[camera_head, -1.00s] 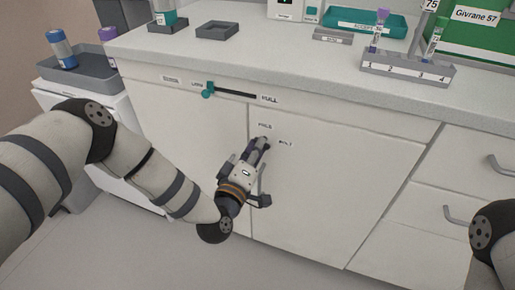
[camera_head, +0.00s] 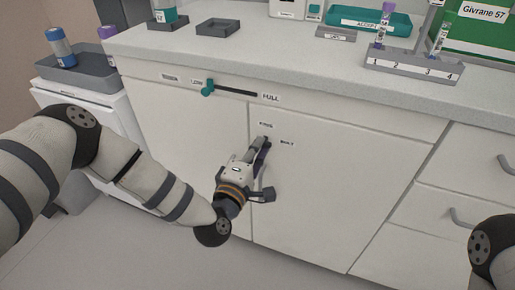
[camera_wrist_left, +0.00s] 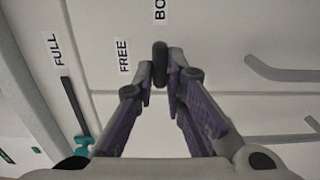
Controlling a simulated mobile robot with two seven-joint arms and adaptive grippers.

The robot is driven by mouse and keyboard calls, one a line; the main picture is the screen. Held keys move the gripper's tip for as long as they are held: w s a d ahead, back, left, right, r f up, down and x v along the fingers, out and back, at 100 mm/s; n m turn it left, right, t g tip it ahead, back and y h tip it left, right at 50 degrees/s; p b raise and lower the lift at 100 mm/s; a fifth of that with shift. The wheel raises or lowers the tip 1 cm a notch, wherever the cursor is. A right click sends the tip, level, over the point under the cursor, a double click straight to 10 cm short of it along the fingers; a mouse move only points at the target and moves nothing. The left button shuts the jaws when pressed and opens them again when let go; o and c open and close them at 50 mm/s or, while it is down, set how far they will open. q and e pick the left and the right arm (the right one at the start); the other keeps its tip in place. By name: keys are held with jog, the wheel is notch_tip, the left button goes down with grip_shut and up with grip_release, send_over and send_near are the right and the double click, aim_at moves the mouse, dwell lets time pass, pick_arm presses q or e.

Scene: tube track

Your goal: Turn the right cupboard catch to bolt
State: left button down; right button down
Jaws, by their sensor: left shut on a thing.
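The right cupboard catch is a small dark knob (camera_wrist_left: 160,62) on the cupboard front, held between the fingertips of my left gripper (camera_wrist_left: 161,78). In the left wrist view its long side lies up and down, its upper end towards the partly cut-off BOLT label (camera_wrist_left: 160,10). The FREE label (camera_wrist_left: 124,57) is to its left. In the head view the left gripper (camera_head: 263,143) reaches the door just below the FREE label (camera_head: 266,125) and left of the BOLT label (camera_head: 287,143); its fingers mostly hide the catch. My right gripper is out of view.
A teal slider (camera_head: 208,88) sits at the left end of its slot above the doors, away from the FULL label (camera_head: 270,97). Drawers with handles (camera_head: 462,218) are at the right. The counter (camera_head: 300,62) above holds trays and a tube rack (camera_head: 412,66).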

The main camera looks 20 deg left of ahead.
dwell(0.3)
pick_arm(q)
jog(key=c, duration=1.6)
grip_release()
jog(key=shift+c, duration=0.2)
jog(key=s+a, duration=0.1)
jog(key=s, duration=1.1)
jog(key=shift+a, duration=0.1)
